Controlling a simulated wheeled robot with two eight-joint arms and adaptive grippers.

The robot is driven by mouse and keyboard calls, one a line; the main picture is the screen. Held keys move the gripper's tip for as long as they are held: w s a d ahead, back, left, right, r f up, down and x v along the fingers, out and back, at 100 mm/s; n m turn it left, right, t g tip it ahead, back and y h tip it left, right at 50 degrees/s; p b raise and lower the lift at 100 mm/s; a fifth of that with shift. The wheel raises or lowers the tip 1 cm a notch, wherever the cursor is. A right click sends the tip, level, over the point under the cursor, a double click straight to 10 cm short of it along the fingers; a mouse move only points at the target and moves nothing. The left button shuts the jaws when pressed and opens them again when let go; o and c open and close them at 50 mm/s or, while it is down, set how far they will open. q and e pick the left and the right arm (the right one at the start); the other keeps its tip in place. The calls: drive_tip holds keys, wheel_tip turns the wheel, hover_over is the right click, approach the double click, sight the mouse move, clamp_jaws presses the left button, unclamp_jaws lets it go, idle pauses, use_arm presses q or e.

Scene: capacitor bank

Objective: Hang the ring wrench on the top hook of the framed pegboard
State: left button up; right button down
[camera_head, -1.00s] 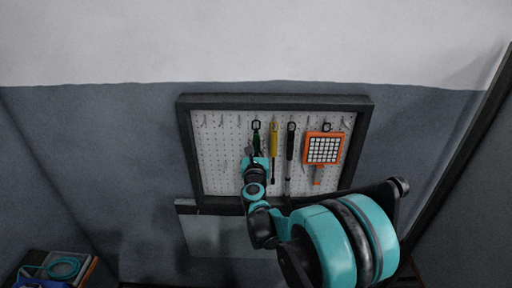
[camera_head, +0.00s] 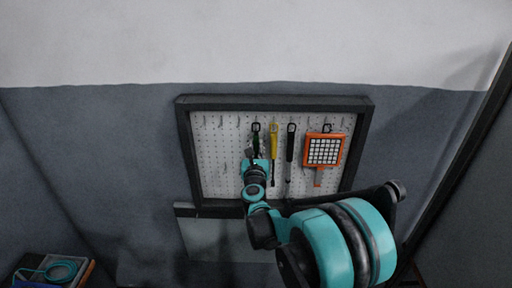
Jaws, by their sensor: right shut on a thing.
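The framed pegboard (camera_head: 222,165) hangs on the wall in the middle of the view, with a dark frame and a white perforated panel. My right arm reaches up to it from the lower right. My right gripper (camera_head: 256,155) is small and partly hidden by its own teal wrist. It is shut on a slim dark tool with a black loop at its top, which I take to be the ring wrench (camera_head: 256,128). The loop is level with the row of hooks near the board's top. I cannot tell whether it is on a hook. My left gripper is not in view.
To the right of the wrench hang a yellow-handled tool (camera_head: 274,141), a black tool (camera_head: 290,144) and an orange tool with a gridded face (camera_head: 323,150). Bare hooks are at the upper left. A box with a teal coil (camera_head: 61,271) is at the lower left.

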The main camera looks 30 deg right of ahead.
drive_tip(key=c, duration=1.4)
unclamp_jaws()
drive_tip(key=shift+o, duration=0.2)
drive_tip(key=v, duration=1.2)
